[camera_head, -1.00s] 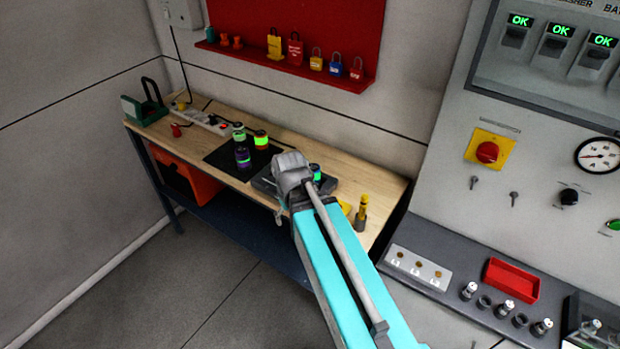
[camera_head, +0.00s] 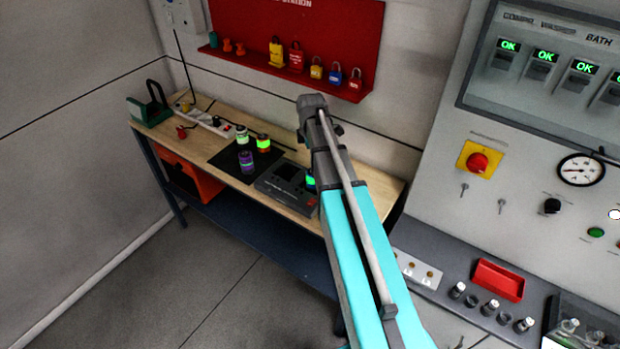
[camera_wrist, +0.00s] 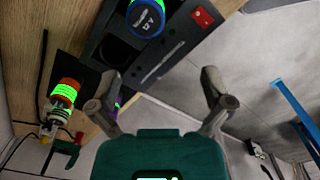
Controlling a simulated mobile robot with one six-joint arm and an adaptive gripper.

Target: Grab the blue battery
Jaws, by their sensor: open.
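The blue battery (camera_wrist: 146,18) shows at the top of the wrist view, its round blue-rimmed top marked 12 V. It sits in the dark grey charger unit (camera_wrist: 165,62), next to an empty round socket. In the head view a dark battery with a green band (camera_head: 311,181) stands at the right end of the same charger (camera_head: 275,193). My gripper (camera_wrist: 160,82) is open, with its fingers spread and nothing between their tips. The blue battery lies beyond the fingertips, apart from them.
An orange-red battery (camera_head: 263,141), a white-topped one (camera_head: 242,134) and a purple one (camera_head: 247,161) stand on the black mat (camera_head: 222,160). A power strip (camera_head: 211,121) lies behind them. A red padlock board (camera_head: 330,40) hangs above the bench. Bare wood (camera_head: 376,184) lies right of my arm.

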